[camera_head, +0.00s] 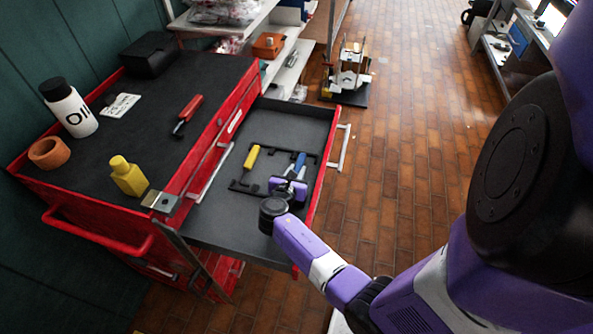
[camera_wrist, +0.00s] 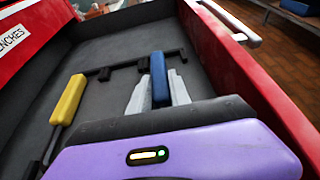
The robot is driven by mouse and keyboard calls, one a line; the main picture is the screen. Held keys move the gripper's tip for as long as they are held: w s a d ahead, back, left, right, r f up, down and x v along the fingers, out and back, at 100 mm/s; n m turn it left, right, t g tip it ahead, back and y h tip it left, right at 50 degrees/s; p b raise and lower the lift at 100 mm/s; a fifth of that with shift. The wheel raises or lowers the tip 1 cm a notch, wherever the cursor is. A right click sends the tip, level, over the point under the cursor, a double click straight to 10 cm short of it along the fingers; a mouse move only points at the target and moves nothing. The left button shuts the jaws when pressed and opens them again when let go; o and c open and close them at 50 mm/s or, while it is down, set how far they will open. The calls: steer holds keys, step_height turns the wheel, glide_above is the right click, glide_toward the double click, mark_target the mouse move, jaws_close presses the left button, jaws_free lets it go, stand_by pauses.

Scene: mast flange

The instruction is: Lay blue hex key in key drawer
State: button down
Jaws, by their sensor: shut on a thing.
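The blue hex key (camera_head: 299,161) has its blue handle between the fingers of my gripper (camera_head: 291,180), over the open drawer. The blue handle (camera_wrist: 160,80) also shows in the wrist view, with the pale fingers of my gripper (camera_wrist: 158,92) on both sides of it. My gripper is shut on it. The lower part of the key is hidden by my gripper. The open key drawer (camera_head: 290,117) has a dark floor and a red rim. I cannot tell whether the key touches the drawer floor.
A yellow-handled key (camera_head: 251,158) lies in the drawer left of my gripper, by a black rack (camera_head: 270,147). The red cabinet's top (camera_head: 150,100) holds a white bottle (camera_head: 68,108), a yellow bottle (camera_head: 128,176) and a red screwdriver (camera_head: 187,113). The drawer's far end is clear.

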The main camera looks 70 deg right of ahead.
steer(key=shift+f, duration=0.1)
steer(key=c, duration=1.1)
jaws_free()
steer(key=shift+v, duration=3.9)
